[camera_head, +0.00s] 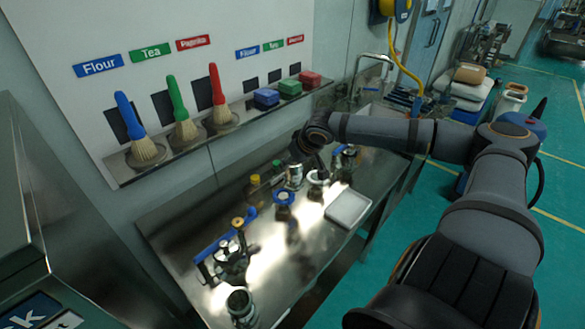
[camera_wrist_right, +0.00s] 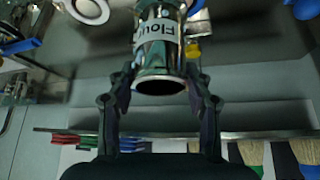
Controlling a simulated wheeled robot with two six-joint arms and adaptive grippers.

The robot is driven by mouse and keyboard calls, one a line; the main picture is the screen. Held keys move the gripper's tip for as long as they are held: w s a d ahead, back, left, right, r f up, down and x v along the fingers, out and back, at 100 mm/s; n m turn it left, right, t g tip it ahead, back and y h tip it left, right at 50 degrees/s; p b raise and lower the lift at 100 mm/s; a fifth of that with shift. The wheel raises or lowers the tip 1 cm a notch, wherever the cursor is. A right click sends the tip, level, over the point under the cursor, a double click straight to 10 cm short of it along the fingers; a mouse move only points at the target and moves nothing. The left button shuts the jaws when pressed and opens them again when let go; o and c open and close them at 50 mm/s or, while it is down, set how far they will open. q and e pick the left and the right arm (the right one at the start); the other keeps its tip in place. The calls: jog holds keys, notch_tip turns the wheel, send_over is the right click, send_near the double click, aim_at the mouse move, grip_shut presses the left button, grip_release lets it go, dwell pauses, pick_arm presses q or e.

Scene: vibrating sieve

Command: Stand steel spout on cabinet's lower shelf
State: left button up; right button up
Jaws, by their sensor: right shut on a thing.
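A shiny steel spout with a "Flour" label (camera_wrist_right: 158,45) is between the fingers of my right gripper (camera_wrist_right: 160,100) in the right wrist view, its round open end facing the camera. The right gripper is shut on it. In the head view my right gripper (camera_head: 305,160) is low over the steel bench, with a silver cylinder (camera_head: 294,177) just below it, which looks like the same spout. I cannot tell whether it touches the bench. My left gripper is not in view. I cannot make out the cabinet's lower shelf.
The steel bench (camera_head: 185,225) holds a blue-handled clamp part (camera_head: 230,256), another steel cylinder (camera_head: 241,306), a blue-ringed part (camera_head: 284,198) and a white tray (camera_head: 348,207). A wall shelf (camera_head: 190,143) above carries coloured brushes and blocks. Green floor lies to the right.

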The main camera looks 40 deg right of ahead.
jog(key=shift+w+d+f+b, duration=0.1)
jog(key=shift+w+f+b, duration=0.15)
jog(key=shift+f+b, duration=0.65)
jog(key=shift+w+d+r, duration=0.1)
jog(key=shift+d+r, duration=0.15)
jog(key=shift+r, duration=0.6)
jog(key=shift+w+d+f, duration=0.35)
jog(key=shift+w+d, duration=0.05)
jog(key=shift+w, duration=0.05)
pick_arm(q)
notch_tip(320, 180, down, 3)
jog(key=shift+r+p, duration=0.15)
jog(key=shift+p, duration=0.45)
pick_arm(e)
jog(key=w+d+f, duration=0.3)
jog(key=f, duration=0.2)
jog(key=shift+w+f, duration=0.4)
notch_tip(320, 180, down, 3)
jog(key=shift+w+d+f+p, duration=0.1)
jog(key=shift+w+d+p, duration=0.05)
jog(key=shift+p, duration=0.55)
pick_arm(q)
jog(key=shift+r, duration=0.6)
pick_arm(e)
jog(key=shift+f, duration=0.15)
jog(key=shift+f, duration=0.1)
jog(key=o, duration=1.4)
